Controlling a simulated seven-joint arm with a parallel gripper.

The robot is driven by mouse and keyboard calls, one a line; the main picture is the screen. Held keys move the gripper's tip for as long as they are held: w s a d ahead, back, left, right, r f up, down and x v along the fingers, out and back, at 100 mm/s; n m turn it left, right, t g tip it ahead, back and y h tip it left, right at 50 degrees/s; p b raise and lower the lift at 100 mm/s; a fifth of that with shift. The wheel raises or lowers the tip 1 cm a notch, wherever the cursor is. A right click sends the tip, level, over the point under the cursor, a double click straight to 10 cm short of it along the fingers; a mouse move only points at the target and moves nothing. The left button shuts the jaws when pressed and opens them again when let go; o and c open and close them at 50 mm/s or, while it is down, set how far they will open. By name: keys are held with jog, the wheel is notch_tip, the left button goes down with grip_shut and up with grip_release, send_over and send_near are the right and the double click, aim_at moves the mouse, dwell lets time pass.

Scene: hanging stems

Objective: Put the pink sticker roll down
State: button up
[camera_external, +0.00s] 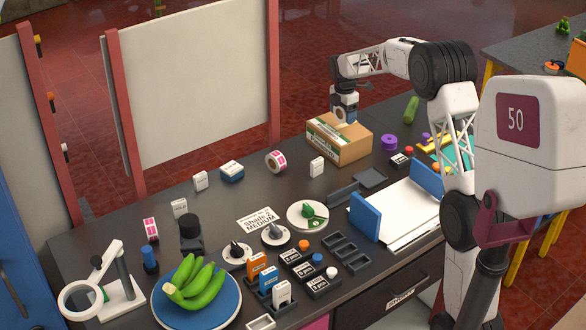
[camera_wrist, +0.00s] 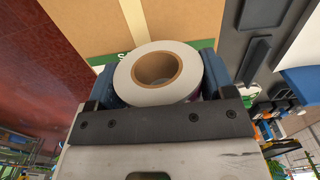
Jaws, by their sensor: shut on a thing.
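My gripper (camera_external: 345,103) is shut on a white roll with a brown cardboard core (camera_wrist: 126,90), which sits between the blue finger pads in the wrist view. Only a purplish sliver of its outer side shows there, so I cannot tell its label colour. In the external view the gripper is over the cardboard box (camera_external: 325,143), and the held roll is mostly hidden by the fingers. I cannot tell whether it touches the box top. A roll with pink labels (camera_external: 276,161) stands on the dark table left of the box, apart from my gripper.
Small white boxes (camera_external: 317,166) stand near the pink-labelled roll. A purple roll (camera_external: 389,142) and a green cylinder (camera_external: 411,109) are right of the box. A blue plate of green bananas (camera_external: 196,290) is at front left. Some bare table lies between the box and the white plate (camera_external: 307,214).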

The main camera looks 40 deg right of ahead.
aim_at(340, 127)
jog(key=shift+w+d+f, duration=0.1)
jog(key=shift+w+d, duration=0.1)
jog(key=shift+w, duration=0.45)
jog(key=shift+w+d+f, duration=0.1)
jog(key=shift+w+d, duration=0.1)
jog(key=shift+w, duration=0.4)
jog(key=shift+f, duration=1.7)
jog(key=shift+f, duration=0.15)
jog(key=o, duration=0.9)
notch_tip(340, 127, up, 12)
jog(key=shift+r, duration=0.15)
